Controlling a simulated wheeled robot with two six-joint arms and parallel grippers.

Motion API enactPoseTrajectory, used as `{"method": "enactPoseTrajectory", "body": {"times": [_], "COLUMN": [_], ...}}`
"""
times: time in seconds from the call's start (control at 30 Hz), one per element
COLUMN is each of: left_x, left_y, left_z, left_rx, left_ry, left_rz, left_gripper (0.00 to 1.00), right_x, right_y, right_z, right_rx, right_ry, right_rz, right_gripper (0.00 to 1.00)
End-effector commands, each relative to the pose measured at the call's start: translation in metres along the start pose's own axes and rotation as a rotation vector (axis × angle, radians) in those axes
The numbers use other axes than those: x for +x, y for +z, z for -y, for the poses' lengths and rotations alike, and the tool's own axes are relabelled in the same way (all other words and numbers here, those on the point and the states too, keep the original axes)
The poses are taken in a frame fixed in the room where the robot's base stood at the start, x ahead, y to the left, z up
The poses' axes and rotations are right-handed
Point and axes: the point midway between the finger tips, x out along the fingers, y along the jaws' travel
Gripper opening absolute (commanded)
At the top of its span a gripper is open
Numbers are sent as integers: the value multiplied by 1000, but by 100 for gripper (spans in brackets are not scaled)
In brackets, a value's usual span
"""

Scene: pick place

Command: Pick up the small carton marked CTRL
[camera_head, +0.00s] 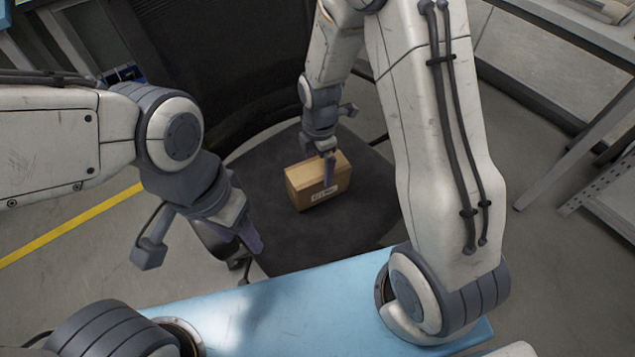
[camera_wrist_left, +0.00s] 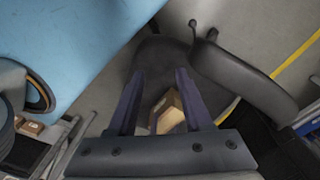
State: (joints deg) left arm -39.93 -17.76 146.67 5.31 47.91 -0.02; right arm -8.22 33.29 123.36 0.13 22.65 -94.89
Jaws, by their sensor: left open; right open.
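A small brown carton (camera_head: 305,188) sits on the dark seat of a chair, with a pale label on its front; the print is too small to read surely. My right gripper (camera_head: 329,172) is above the carton, pointing down, its fingers overlapping the carton's top in the head view; I cannot tell whether they touch it. My left gripper (camera_head: 250,238) is open and empty, to the left of and nearer than the carton. In the left wrist view the carton (camera_wrist_left: 167,112) shows beyond the open left fingers (camera_wrist_left: 160,72), partly hidden by the gripper.
A blue surface (camera_head: 290,300) lies in front. Metal shelving (camera_head: 590,150) stands at the right. Small boxes (camera_wrist_left: 30,128) sit at the left wrist view's left edge.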

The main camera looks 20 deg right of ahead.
Motion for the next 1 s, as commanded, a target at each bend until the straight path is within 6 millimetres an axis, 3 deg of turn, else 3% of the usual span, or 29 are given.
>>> {"method": "enactPoseTrajectory", "body": {"times": [0.4,0.67,0.77,0.9,0.93,1.0], "left_x": [28,28,28,28,28,28], "left_y": [2,2,2,2,2,2], "left_z": [2,2,2,2,2,2], "left_rx": [0,0,0,0,0,0], "left_ry": [0,0,0,0,0,0], "left_rz": [0,0,0,0,0,0], "left_gripper": [50,50,50,50,50,50], "right_x": [52,54,54,54,54,54], "right_y": [-3,-3,-3,-3,-3,-3], "right_z": [0,0,0,0,0,-1], "right_rx": [1,1,1,1,1,1], "right_ry": [-1,1,1,1,1,2], "right_rz": [0,0,0,0,0,0], "right_gripper": [100,100,66,12,4,4]}}
